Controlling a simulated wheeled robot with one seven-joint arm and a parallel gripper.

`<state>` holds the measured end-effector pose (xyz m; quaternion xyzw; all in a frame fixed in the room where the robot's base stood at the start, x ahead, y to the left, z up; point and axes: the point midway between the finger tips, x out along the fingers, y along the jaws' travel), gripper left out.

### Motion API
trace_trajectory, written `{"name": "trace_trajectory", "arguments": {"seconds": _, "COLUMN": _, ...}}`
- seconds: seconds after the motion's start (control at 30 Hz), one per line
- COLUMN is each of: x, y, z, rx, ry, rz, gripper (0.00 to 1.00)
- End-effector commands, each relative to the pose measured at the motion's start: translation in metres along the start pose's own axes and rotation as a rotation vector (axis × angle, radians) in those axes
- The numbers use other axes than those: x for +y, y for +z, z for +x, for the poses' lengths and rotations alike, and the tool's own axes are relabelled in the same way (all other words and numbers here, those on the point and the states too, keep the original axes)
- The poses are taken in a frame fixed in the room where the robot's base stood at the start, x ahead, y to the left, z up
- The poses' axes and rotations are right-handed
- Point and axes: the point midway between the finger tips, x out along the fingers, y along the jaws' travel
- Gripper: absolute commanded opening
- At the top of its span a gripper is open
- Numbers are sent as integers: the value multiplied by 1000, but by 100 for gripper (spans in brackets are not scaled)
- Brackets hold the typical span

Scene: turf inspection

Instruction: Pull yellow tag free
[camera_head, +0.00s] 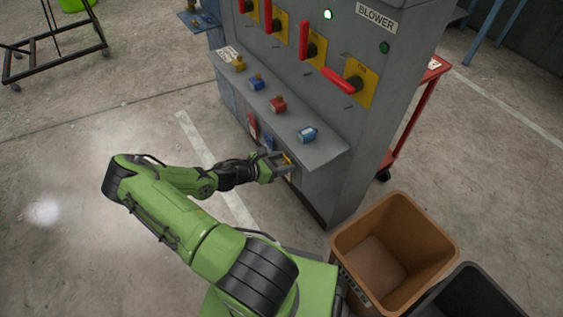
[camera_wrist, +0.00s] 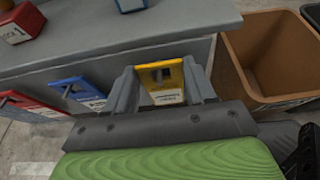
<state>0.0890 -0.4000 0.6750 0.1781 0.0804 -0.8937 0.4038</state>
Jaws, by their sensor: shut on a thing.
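The yellow tag (camera_wrist: 161,82) hangs at the front of the grey cabinet's ledge, with a dark slot near its top and a white printed label below. It also shows in the head view (camera_head: 288,161), mostly hidden by my gripper. My gripper (camera_wrist: 162,84) is shut on the yellow tag, one finger on each side. In the head view my gripper (camera_head: 280,164) reaches in just under the ledge's front edge. Whether the tag still sits on a peg cannot be told.
A red tag (camera_wrist: 25,103) and a blue tag (camera_wrist: 77,93) hang to the left. Colored padlocks, one blue (camera_head: 308,134), stand on the ledge (camera_head: 318,152). A brown open bin (camera_head: 347,243) stands at right beside a dark bin (camera_head: 468,290). Lever switches (camera_head: 338,79) are above.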

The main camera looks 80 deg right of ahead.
Motion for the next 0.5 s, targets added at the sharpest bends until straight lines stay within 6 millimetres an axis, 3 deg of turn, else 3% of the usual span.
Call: {"name": "trace_trajectory", "arguments": {"seconds": 0.5, "x": 0, "y": 10, "z": -4, "rx": 0, "ry": 0, "rz": 0, "gripper": 24}}
